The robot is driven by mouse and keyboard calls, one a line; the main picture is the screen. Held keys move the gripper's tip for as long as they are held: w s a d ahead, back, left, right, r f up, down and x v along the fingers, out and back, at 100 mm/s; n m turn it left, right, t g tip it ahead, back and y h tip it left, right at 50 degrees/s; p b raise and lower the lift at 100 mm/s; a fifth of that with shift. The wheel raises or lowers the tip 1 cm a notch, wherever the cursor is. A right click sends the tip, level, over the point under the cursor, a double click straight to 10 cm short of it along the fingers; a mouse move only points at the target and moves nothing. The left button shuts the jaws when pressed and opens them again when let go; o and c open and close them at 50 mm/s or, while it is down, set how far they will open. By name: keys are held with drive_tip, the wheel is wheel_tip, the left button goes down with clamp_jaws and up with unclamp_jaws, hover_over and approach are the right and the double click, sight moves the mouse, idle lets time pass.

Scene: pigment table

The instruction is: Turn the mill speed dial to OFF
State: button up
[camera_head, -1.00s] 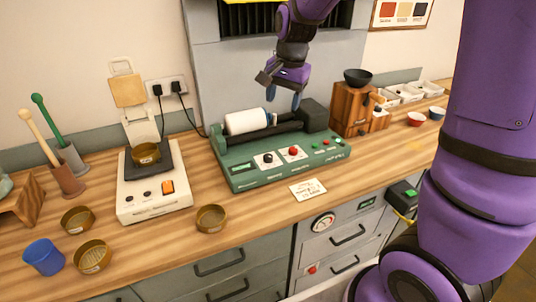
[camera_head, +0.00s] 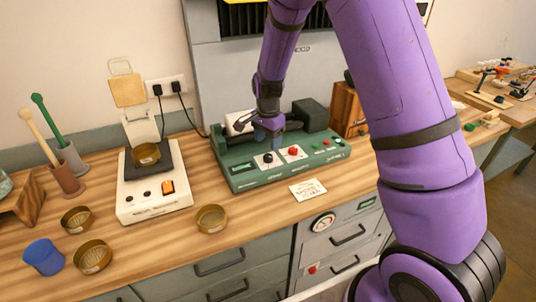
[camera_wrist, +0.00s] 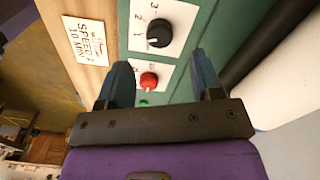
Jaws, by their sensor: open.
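The green mill (camera_head: 240,175) stands on the wooden counter. Its black speed dial (camera_head: 268,159) sits on a white plate at the front, left of a red knob (camera_head: 293,151). In the wrist view the black dial (camera_wrist: 159,33) shows beside the marks 1, 2 and 3, with the red knob (camera_wrist: 149,81) nearer the fingers. My gripper (camera_head: 267,142) is over the mill, close above and behind the dial. In the wrist view my gripper (camera_wrist: 158,72) is open and empty, apart from the dial. The dial's exact pointer direction is too small to tell.
A white roller (camera_wrist: 258,65) lies behind the panel. A white hotplate (camera_head: 150,200) stands to the left, with a brass dish (camera_head: 211,219) between. A wooden grinder (camera_head: 345,108) is behind my arm on the right.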

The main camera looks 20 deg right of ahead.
sight(268, 155)
wheel_tip(268, 155, down, 6)
idle(0.4)
drive_tip(key=c, duration=0.9)
